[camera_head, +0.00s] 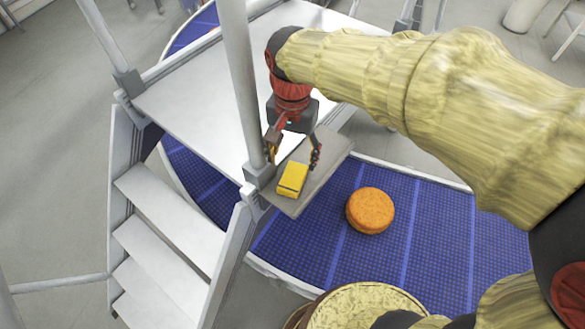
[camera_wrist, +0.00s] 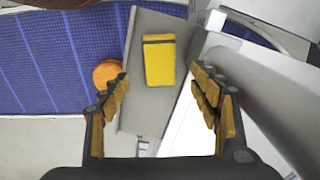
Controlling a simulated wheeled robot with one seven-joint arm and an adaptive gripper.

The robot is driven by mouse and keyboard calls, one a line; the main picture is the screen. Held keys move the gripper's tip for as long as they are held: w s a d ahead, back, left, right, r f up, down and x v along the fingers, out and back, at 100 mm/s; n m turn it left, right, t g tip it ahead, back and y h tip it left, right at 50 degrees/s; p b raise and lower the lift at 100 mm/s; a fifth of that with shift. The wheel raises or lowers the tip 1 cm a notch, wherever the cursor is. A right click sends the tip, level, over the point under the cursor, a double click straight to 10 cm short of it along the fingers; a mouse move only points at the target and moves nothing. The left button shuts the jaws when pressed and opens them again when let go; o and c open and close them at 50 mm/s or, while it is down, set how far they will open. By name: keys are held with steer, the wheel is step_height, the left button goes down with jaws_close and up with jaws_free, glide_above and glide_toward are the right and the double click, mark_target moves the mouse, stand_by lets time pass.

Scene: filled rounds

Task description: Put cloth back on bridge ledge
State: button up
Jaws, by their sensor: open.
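A yellow folded cloth (camera_head: 292,179) with a dark band near one end lies on the grey ledge (camera_head: 325,160) beside the white platform. In the wrist view the cloth (camera_wrist: 159,62) lies flat on the ledge (camera_wrist: 130,115), ahead of and between my fingers. My gripper (camera_head: 293,153) is open and empty, close to the cloth in the head view, with one finger to each side. In the wrist view my gripper (camera_wrist: 165,95) shows both fingers spread and nothing between them. I cannot tell the exact height of the fingertips above the cloth.
An orange round (camera_head: 370,210) rests on the blue mesh belt (camera_head: 430,225) right of the ledge. A grey railing post (camera_head: 242,80) stands just left of my gripper. White steps (camera_head: 170,220) lie lower left. The white platform (camera_head: 190,100) is bare.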

steer(key=s+d+r+n+t, duration=0.1)
steer(key=s+d+r, duration=0.15)
steer(key=d, duration=0.35)
steer(key=s+d+r+t, duration=0.2)
steer(key=d+r, duration=0.2)
steer(key=d, duration=0.1)
steer(key=s+d+f+n+t, duration=0.1)
steer(key=s+d+n+t, duration=0.1)
steer(key=s+d, duration=0.5)
steer(key=shift+s+d+n+t, duration=0.15)
steer(key=shift+d+n+t, duration=0.2)
steer(key=shift+d, duration=0.7)
steer(key=shift+f, duration=0.1)
